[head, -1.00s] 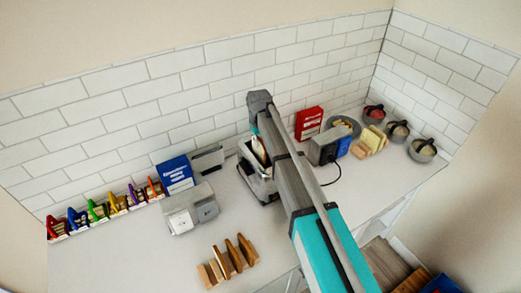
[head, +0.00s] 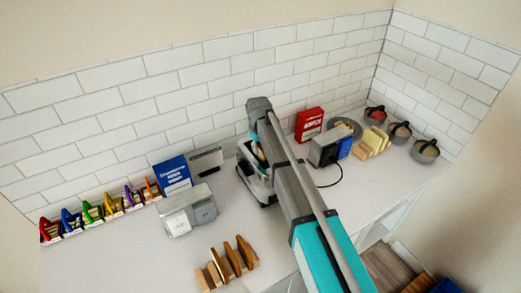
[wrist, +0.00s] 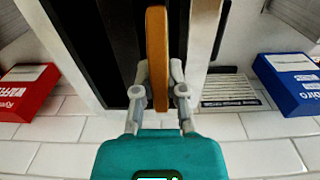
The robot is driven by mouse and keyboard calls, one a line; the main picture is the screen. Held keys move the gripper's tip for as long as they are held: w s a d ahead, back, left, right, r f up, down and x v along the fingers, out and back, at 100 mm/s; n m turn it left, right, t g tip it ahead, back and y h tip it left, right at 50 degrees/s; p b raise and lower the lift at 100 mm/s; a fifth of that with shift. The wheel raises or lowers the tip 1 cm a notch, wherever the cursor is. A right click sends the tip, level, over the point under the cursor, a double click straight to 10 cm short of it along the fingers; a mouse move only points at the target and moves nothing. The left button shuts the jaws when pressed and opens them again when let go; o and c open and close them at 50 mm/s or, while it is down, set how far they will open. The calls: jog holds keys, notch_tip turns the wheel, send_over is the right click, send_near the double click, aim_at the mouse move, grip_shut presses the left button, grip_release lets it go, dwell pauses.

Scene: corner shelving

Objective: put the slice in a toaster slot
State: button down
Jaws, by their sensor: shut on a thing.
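My gripper (wrist: 159,92) is shut on the slice (wrist: 157,50), a golden-brown slab seen edge-on between the fingertips in the wrist view. The slice stands upright over the dark slotted top of the toaster (wrist: 203,45), close to a pale dividing edge. I cannot tell how deep it sits in a slot. In the head view, the toaster (head: 246,178) is a grey metal box on the counter, partly hidden behind my arm. The gripper and the slice are mostly covered there too.
A wooden rack with slices (head: 231,266) stands at the front. A white-grey appliance (head: 176,223), a blue box (head: 172,173) and several coloured holders (head: 112,207) are left. A red box (head: 309,124), a grey corded appliance (head: 322,150) and several bowls (head: 424,151) are right.

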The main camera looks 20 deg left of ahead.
jog(key=shift+f, duration=0.2)
jog(key=c, duration=0.7)
grip_release()
jog(key=shift+r, duration=0.15)
notch_tip(320, 180, up, 12)
jog(key=p, duration=1.2)
dwell(0.3)
